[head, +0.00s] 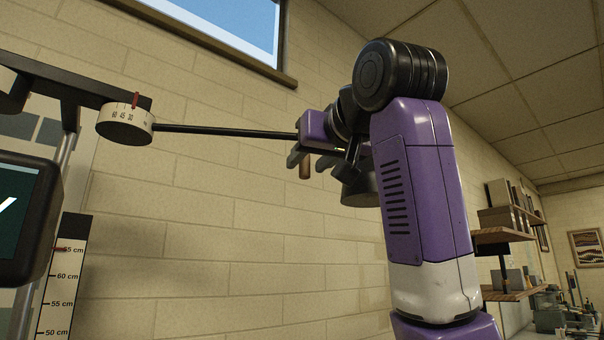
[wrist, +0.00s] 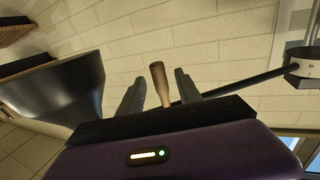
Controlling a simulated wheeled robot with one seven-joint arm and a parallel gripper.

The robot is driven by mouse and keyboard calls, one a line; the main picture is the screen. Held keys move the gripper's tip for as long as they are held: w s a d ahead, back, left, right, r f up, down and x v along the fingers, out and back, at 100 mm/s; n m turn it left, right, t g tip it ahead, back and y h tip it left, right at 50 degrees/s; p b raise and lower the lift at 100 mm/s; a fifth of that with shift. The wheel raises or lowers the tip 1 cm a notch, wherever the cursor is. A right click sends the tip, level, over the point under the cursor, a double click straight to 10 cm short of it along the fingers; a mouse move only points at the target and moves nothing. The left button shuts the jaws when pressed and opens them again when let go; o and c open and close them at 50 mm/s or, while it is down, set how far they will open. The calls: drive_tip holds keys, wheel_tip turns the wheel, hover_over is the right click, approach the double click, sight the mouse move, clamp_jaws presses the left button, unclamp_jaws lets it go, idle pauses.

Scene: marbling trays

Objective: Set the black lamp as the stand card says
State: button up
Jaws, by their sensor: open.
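The black lamp's dark shade (head: 360,190) shows partly behind my arm; in the wrist view a dark flared shade (wrist: 65,90) is at the left. A thin black rod (head: 225,129) runs from a white-banded dial (head: 125,125) towards my gripper. The dial shows 60, 45 and 30, with a red pointer (head: 135,100) just right of 30. A brown wooden handle (head: 305,170) hangs below the rod's far end. My gripper (wrist: 158,76) is open, with the handle (wrist: 160,84) between its fingers and visible gaps on both sides. No readable stand card shows.
A height scale (head: 65,280) stands at the lower left, with a red mark near 65 cm. A dark-framed screen (head: 22,215), cut off, is beside it. Shelves (head: 505,236) are at the right. A brick wall is behind the rod.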

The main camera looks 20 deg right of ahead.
drive_tip(key=shift+s, duration=1.3)
